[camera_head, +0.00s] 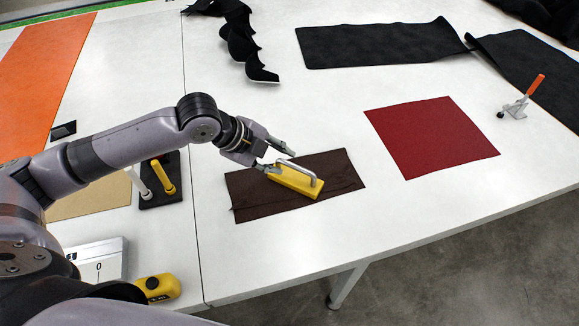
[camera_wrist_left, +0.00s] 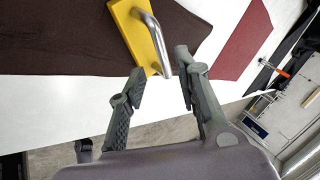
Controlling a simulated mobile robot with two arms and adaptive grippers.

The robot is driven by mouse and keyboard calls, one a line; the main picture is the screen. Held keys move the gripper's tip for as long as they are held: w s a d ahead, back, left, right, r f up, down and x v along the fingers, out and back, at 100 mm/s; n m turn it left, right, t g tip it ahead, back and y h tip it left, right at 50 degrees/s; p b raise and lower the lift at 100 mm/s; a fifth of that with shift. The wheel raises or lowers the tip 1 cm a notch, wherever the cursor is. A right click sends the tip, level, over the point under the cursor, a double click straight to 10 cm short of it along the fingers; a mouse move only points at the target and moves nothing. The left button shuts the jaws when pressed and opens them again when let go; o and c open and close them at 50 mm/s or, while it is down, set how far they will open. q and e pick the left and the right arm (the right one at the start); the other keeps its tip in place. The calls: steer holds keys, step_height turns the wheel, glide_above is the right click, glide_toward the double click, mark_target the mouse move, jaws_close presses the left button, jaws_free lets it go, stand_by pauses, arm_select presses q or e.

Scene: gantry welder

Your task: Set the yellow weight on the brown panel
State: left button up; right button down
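The yellow weight (camera_head: 296,180) is a flat yellow block with a metal bar handle (camera_head: 294,168) on top. It lies on the brown panel (camera_head: 250,196), a dark brown sheet on the white table. My left gripper (camera_head: 284,157) is at the weight's upper left end in the head view. In the left wrist view the fingers (camera_wrist_left: 160,82) are spread, with the lower end of the metal handle (camera_wrist_left: 158,45) near the gap between them. The yellow weight (camera_wrist_left: 140,35) and brown panel (camera_wrist_left: 60,35) show beyond. I cannot tell whether a finger touches the handle. My right gripper is not in view.
A red square panel (camera_head: 430,136) lies to the right, with a toggle clamp (camera_head: 520,100) beyond it. Black sheets (camera_head: 380,45) lie at the back. A dark stand with a yellow handle (camera_head: 163,180) and a yellow device (camera_head: 158,288) are at left. The table's front edge is close.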

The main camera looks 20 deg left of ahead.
arm_select(q)
steer(key=shift+v, duration=2.35)
steer(key=shift+d, duration=0.15)
